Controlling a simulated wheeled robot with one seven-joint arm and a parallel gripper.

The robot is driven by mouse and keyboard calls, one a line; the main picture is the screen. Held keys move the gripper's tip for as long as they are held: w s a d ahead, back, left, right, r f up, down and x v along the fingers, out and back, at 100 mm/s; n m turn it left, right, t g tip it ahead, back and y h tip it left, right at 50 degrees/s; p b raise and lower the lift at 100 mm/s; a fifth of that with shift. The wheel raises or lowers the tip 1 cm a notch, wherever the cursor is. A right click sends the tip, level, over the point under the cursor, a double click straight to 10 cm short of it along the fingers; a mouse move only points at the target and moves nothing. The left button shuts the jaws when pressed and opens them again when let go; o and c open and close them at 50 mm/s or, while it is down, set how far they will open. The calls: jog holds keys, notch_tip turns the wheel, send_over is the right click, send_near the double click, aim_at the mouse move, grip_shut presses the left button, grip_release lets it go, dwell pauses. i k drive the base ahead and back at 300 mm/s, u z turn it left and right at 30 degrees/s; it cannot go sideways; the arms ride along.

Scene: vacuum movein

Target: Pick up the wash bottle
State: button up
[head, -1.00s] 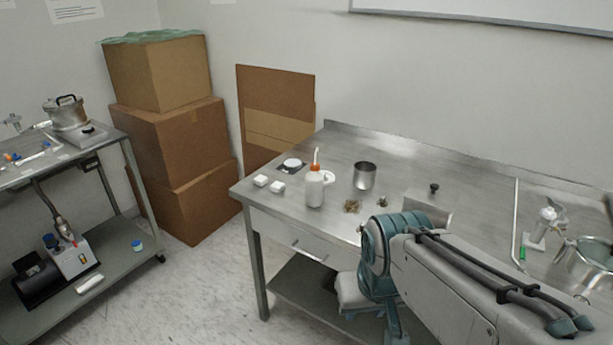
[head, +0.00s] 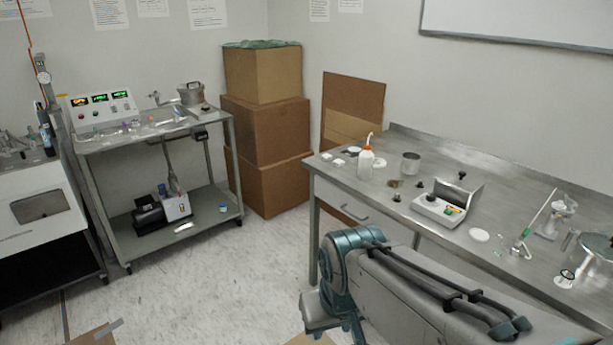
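The wash bottle (head: 365,163) is a white bottle with an orange-red cap and a bent spout. It stands upright near the left end of the steel table (head: 455,175). My arm reaches in from the lower right of the head view, below and in front of the table, apart from the bottle. My gripper's fingers cannot be made out; the arm's end is low and partly cut off by the bottom edge.
A metal beaker (head: 410,162), small white blocks (head: 339,162) and a grey device (head: 439,208) stand near the bottle. A cart (head: 105,165) with a control box is at left. Stacked cardboard boxes (head: 265,140) stand behind. The floor between is mostly clear.

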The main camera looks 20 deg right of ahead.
aim_at(366, 161)
jog(key=z, duration=0.05)
jog(key=i, duration=1.45)
jog(key=z, duration=1.55)
jog(key=i, duration=0.6)
jog(key=z, duration=0.45)
